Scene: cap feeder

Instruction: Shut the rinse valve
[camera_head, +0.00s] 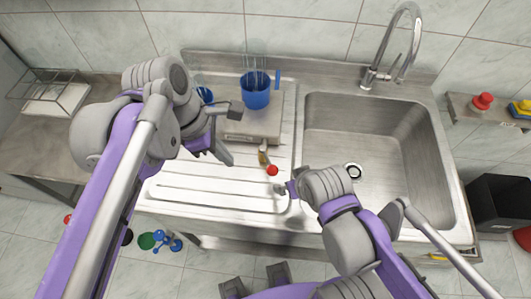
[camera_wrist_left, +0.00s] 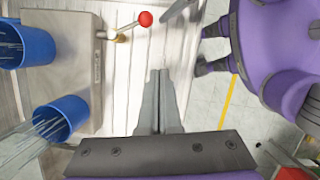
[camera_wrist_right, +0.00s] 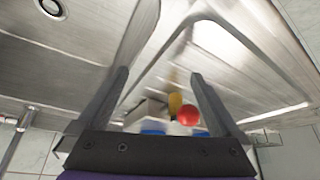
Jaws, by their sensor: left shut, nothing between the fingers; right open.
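The rinse valve is a brass fitting (camera_head: 263,156) on the front of a grey metal box (camera_head: 240,130), with a short lever ending in a red ball (camera_head: 272,170). In the left wrist view the lever slants from the brass (camera_wrist_left: 121,38) away from the box to the red ball (camera_wrist_left: 145,18). My left gripper (camera_head: 229,160) is shut and empty, left of the valve and apart from it. My right gripper (camera_head: 280,190) is open, just in front of the red ball. In the right wrist view the ball (camera_wrist_right: 189,115) shows between the fingers, nothing held.
Two blue cups with clear streaks stand at the box, one (camera_head: 256,92) on top and one (camera_head: 205,95) partly behind my left arm. The sink basin (camera_head: 330,115) with its faucet (camera_head: 380,75) is right. Red and yellow buttons (camera_head: 482,101) sit on a wall shelf.

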